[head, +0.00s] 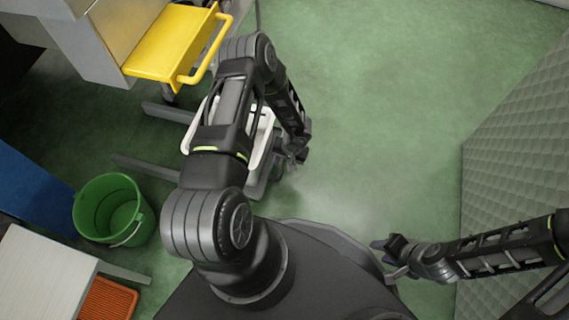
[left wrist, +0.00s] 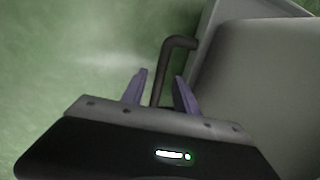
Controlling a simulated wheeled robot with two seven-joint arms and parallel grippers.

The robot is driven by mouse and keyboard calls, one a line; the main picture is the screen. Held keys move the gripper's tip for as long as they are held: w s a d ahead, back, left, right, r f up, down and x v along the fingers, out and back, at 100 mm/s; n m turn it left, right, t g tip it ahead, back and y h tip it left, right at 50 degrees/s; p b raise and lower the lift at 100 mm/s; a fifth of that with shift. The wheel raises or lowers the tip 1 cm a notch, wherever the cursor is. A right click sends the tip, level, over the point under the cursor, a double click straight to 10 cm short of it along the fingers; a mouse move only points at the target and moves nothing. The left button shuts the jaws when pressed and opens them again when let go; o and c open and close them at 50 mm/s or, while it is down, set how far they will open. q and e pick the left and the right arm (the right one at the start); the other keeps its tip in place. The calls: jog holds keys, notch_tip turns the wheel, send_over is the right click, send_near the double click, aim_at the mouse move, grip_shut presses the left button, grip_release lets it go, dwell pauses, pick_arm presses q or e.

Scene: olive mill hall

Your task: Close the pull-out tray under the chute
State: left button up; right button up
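A grey pull-out tray (head: 262,187) sits low beside the machine, largely hidden by my left arm, with a pale bin (head: 262,140) on it. In the left wrist view the grey tray (left wrist: 240,12) has a dark bent bar handle (left wrist: 178,43). My left gripper (head: 298,158) is at the tray's outer side. In the left wrist view its two fingers (left wrist: 159,92) stand apart, with the handle bar between them and visible gaps. Contact cannot be told. My right gripper (head: 388,259) is open and empty, away from the tray.
A yellow shelf-like part (head: 168,42) with a yellow handle juts from the machine above. A green bucket (head: 113,210) stands at left, near a pale box (head: 42,270) and an orange crate (head: 108,300). A quilted grey surface (head: 520,140) borders the right. Green floor between is clear.

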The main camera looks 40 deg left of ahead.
pick_arm(q)
grip_shut()
dwell(0.3)
dwell(1.1)
